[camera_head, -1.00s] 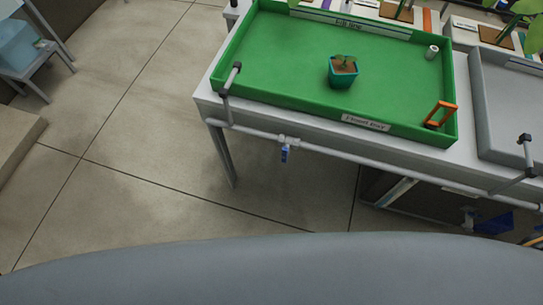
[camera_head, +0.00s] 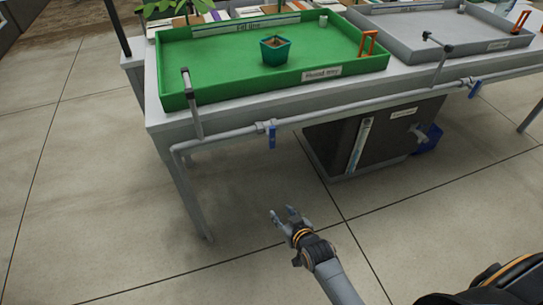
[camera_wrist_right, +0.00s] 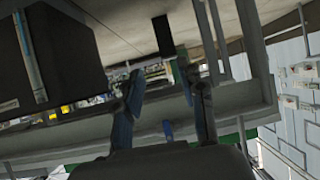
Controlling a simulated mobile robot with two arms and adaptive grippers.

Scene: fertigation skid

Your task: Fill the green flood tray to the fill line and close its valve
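The green flood tray (camera_head: 221,92) lies on the bench at upper left in the head view, labelled at its front. A "Fill line" strip (camera_head: 247,27) is on its far wall. I see no clear water surface in it. A small teal pot with soil (camera_head: 275,52) stands inside. A valve with a blue handle (camera_head: 272,137) hangs from the pipe below the tray's front edge, its handle pointing down. My right gripper (camera_head: 283,212) is open and empty, below and apart from the valve. In the right wrist view its fingers (camera_wrist_right: 160,88) are spread. My left gripper is out of view.
A grey tray (camera_head: 440,62) sits to the right, with its own blue valve handle (camera_head: 474,89). An orange handle (camera_head: 368,43) stands at the green tray's right end. A dark tank (camera_head: 375,135) is under the bench. Open floor lies in front.

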